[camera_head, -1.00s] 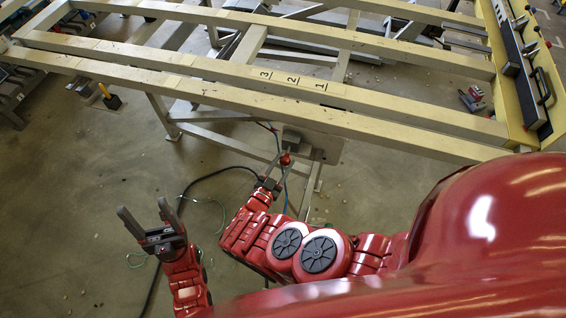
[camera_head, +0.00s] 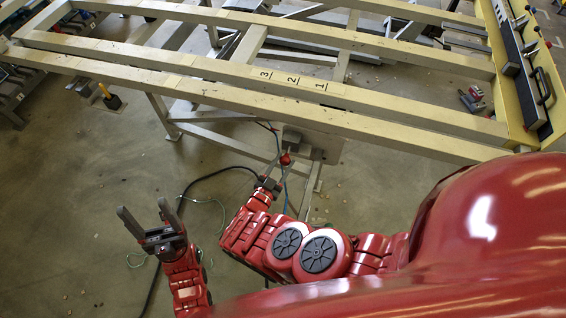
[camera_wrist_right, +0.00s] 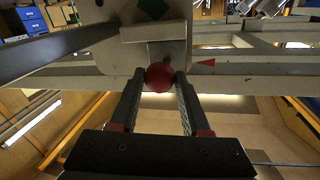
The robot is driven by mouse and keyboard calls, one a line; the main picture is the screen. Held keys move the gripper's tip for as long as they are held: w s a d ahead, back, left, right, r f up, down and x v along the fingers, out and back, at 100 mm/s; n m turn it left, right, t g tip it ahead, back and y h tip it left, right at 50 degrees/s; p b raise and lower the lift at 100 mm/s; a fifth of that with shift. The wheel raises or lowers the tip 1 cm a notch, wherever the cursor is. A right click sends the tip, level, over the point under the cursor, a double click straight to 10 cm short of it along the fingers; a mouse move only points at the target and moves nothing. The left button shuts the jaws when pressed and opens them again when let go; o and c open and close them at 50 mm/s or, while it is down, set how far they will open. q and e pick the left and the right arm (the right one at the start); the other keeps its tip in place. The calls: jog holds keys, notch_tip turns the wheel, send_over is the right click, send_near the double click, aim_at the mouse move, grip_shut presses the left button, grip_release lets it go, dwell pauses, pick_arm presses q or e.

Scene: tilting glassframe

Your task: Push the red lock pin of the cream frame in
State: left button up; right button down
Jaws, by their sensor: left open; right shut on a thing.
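The cream frame (camera_head: 400,126) spans the upper part of the head view, with numbers 3, 2, 1 on one beam. The red ball-headed lock pin (camera_head: 285,160) sits below its near beam, by a small grey bracket. My right gripper (camera_head: 282,161) is shut on the red pin knob. In the right wrist view the red knob (camera_wrist_right: 159,77) is between the fingertips, against the pale bracket (camera_wrist_right: 150,55). How deep the pin sits cannot be told. My left gripper (camera_head: 148,210) is open and empty over the floor, left of the right arm.
A yellow panel (camera_head: 515,75) with a black handle stands at the right end of the frame. Frame legs (camera_head: 165,117) stand on the floor. A black cable (camera_head: 190,187) runs on the floor behind my arms.

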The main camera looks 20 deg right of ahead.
aim_at(286, 156)
jog(key=b+x, duration=0.1)
jog(key=x, duration=0.1)
jog(key=shift+w+d, duration=0.1)
jog(key=shift+w, duration=0.4)
jog(key=shift+r, duration=0.15)
jog(key=shift+c, duration=1.9)
grip_release()
jog(key=shift+w, duration=0.1)
